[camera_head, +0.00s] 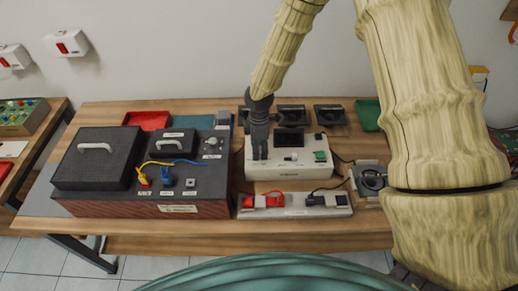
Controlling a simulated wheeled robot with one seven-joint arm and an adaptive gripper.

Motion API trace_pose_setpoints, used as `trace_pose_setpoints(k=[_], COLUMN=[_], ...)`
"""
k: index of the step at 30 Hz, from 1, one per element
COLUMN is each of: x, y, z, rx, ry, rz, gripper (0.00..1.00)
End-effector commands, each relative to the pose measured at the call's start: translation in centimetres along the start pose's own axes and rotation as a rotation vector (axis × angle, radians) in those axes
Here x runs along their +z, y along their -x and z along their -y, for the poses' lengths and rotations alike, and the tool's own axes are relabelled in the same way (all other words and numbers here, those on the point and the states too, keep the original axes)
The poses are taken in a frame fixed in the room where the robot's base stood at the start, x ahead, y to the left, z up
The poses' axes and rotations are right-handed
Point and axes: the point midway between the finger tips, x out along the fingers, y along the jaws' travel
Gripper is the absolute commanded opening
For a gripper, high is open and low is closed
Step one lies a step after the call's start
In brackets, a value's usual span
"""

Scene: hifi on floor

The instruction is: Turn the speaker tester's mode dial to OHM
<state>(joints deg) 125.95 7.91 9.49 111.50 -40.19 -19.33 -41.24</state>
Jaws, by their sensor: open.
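A cream-white instrument (290,171) with a dark screen (290,139) stands in the middle of the table and looks like the speaker tester. A small light part (291,157) shows on its face, and a green part (320,156) sits farther right. I cannot tell which part is the mode dial, and the markings are too small to read. My gripper (260,157) points down at the left part of this instrument, its fingers open and nothing seen between them. It hides the panel behind it. I cannot tell whether the fingertips touch the panel.
Left of the instrument stands a dark box (150,196) with yellow and blue cables and a handled black lid (97,157). In front lies a white strip (292,208) with red and black plugs. A red tray (146,120) and several black trays stand behind.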

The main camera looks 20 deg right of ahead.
Motion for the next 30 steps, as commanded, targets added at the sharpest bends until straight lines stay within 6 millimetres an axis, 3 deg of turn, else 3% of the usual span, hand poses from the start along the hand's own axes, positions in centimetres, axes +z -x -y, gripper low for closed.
trace_pose_setpoints(k=[7,18,26,30], x=[0.0,0.0,0.0,0.0], y=[-1.6,-2.0,-2.0,-2.0], z=[0.0,0.0,0.0,0.0], rx=[-0.001,0.0,0.0,0.0], ry=[0.001,0.001,0.001,0.0], rz=[0.0,-0.001,-0.001,0.0], gripper=[0.5,0.5,0.04,0.03])
